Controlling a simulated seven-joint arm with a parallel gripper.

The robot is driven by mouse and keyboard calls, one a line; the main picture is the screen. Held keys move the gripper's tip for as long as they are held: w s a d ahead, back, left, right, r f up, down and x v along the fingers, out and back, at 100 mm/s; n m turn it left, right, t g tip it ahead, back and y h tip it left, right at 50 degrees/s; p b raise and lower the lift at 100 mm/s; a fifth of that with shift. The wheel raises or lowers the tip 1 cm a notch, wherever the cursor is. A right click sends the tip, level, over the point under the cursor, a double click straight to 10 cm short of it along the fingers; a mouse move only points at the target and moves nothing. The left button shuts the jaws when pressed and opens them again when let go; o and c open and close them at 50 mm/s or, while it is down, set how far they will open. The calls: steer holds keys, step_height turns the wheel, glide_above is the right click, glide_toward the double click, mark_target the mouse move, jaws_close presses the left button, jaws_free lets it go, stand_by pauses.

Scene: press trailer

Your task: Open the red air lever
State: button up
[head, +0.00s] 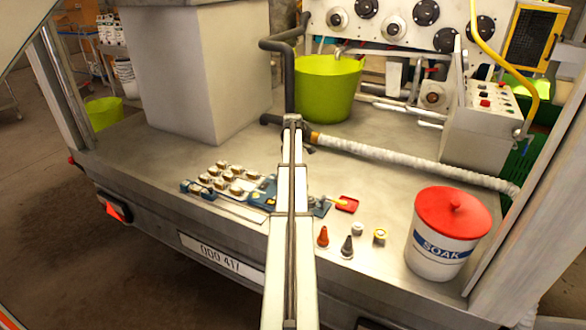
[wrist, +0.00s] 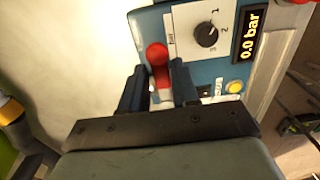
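In the wrist view a red lever (wrist: 157,55) with a rounded end stands up from a blue-grey panel (wrist: 219,72). The two dark fingers of my gripper (wrist: 160,84) are on either side of the lever's lower part, with only a narrow space between them. I cannot tell whether both fingers touch it. The panel has a black selector knob (wrist: 206,34) marked 1, 2, 3. Its display (wrist: 251,32) reads 0.0 bar. In the head view my own arm hides the lever, and I cannot make out the fingers.
A yellow button (wrist: 236,87) is right of the lever. On the bench stand a green tub (head: 327,90), a white SOAK bucket (head: 438,252) with red lid, and several small bottle-like items (head: 347,247). A white hose (head: 420,165) crosses the bench. A control box (head: 485,125) stands right.

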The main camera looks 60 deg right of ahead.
jaws_close()
steer(key=shift+a, duration=0.1)
stand_by(0.4)
steer(key=a+m, duration=0.1)
steer(key=m, duration=0.2)
steer(key=shift+w+a+m, duration=0.15)
steer(key=shift+a+m, duration=0.15)
steer(key=shift+a, duration=0.05)
steer(key=a+m, duration=0.1)
steer(key=m, duration=0.1)
steer(key=w+a+m, duration=0.1)
steer(key=m, duration=0.1)
steer(key=shift+w+m, duration=0.1)
steer(key=shift+m, duration=0.2)
steer(key=m, duration=0.1)
steer(key=w+a+m, duration=0.1)
steer(key=m, duration=0.1)
steer(key=w+m, duration=0.1)
steer(key=m, duration=0.1)
steer(key=shift+w+a, duration=0.1)
steer(key=shift+a, duration=0.15)
steer(key=shift+w+a+m, duration=0.1)
steer(key=shift+w+m, duration=0.45)
steer(key=shift+m, duration=0.6)
steer(key=shift+w+a+m, duration=0.1)
steer(key=shift+w+m, duration=0.4)
steer(key=shift+m, duration=0.65)
steer(key=shift+w, duration=0.1)
